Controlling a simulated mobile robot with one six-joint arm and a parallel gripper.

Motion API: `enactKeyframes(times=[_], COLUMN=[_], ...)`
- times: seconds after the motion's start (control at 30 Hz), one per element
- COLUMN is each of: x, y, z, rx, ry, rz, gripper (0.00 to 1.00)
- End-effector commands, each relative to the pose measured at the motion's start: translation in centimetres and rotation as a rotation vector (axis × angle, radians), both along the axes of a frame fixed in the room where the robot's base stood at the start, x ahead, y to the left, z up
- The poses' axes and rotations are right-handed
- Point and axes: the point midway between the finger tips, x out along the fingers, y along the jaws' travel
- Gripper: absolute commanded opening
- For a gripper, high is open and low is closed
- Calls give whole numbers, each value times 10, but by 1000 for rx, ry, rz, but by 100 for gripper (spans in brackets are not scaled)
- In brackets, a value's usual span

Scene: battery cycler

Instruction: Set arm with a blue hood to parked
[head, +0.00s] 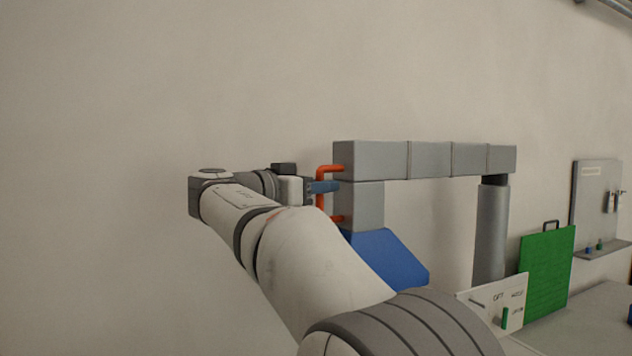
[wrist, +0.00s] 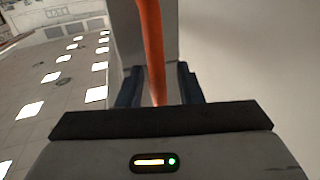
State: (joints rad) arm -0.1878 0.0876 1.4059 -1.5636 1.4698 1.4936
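The arm with a blue hood is a grey boxy boom (head: 430,160) on a round grey post (head: 491,235). A grey block hangs at its left end, with the blue hood (head: 390,258) below. An orange handle (head: 321,201) sticks out from the left side of this end. My gripper (head: 331,187) is at the handle, its blue fingers level with the handle's middle. In the wrist view, the orange handle (wrist: 152,45) runs between the two fingers (wrist: 160,88), with what looks like a gap on each side. My arm hides part of the post's surroundings.
A green panel (head: 547,270) and a white sign with a green peg (head: 495,300) stand on a grey bench (head: 590,318) at the right. A grey board with a small shelf (head: 596,205) is on the wall. The wall left of the boom is bare.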

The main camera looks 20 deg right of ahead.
Motion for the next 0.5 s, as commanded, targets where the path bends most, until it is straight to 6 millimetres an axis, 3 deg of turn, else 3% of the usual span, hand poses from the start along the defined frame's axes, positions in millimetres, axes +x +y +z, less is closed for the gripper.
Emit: enactKeyframes(times=[0.27,0.5], x=[0,0], y=[-4,-5], z=[-1,0], rx=[1,1], ry=[0,0], rz=[-4,-4], gripper=[33,15])
